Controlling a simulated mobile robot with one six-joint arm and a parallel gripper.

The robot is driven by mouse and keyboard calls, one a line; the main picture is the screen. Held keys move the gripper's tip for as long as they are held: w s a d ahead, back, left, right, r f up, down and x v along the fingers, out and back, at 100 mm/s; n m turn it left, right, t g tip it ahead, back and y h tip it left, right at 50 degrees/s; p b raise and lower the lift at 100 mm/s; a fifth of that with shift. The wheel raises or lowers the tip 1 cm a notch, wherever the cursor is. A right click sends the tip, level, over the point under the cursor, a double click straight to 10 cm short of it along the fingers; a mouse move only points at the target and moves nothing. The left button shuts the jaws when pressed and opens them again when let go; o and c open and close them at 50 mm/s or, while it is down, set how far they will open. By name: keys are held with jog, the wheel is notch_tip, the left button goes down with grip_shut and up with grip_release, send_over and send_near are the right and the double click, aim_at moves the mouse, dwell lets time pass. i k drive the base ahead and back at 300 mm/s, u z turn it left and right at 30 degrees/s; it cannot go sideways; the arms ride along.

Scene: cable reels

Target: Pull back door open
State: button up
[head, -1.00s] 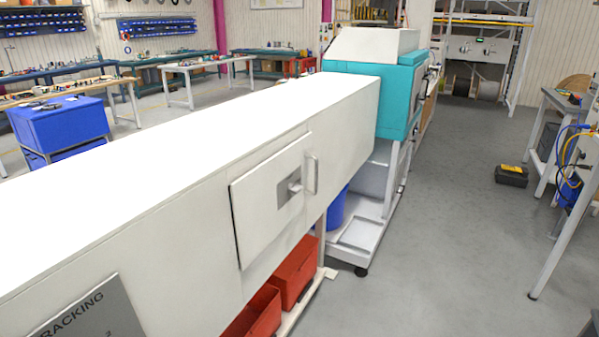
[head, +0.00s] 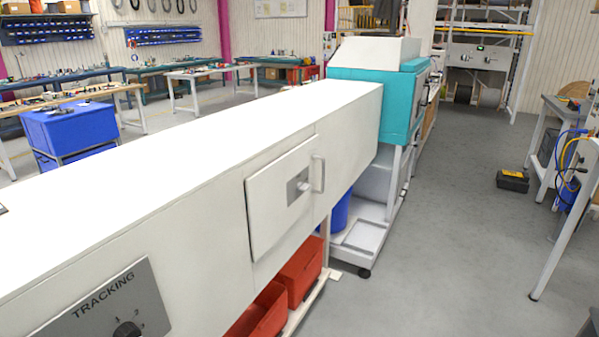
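A white square door (head: 280,196) is on the side of a long white machine housing (head: 345,155). The door looks closed or nearly closed, its panel standing slightly proud of the housing. A grey plate with a knob-like latch (head: 299,186) sits near its right edge. A pale vertical handle (head: 318,174) is just right of the latch. My gripper does not show in the head view.
A grey TRACKING panel with a dial (head: 127,328) is at lower left. Red bins (head: 300,272) and a blue container (head: 336,212) sit below the housing. Grey floor at right is mostly clear, with a black-yellow case (head: 512,181) and a table (head: 560,125) beyond.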

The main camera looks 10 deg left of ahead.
aim_at(275, 204)
jog(key=z, duration=0.65)
jog(key=k, duration=0.15)
jog(key=u, duration=1.7)
jog(key=i, duration=0.7)
jog(key=u, duration=0.35)
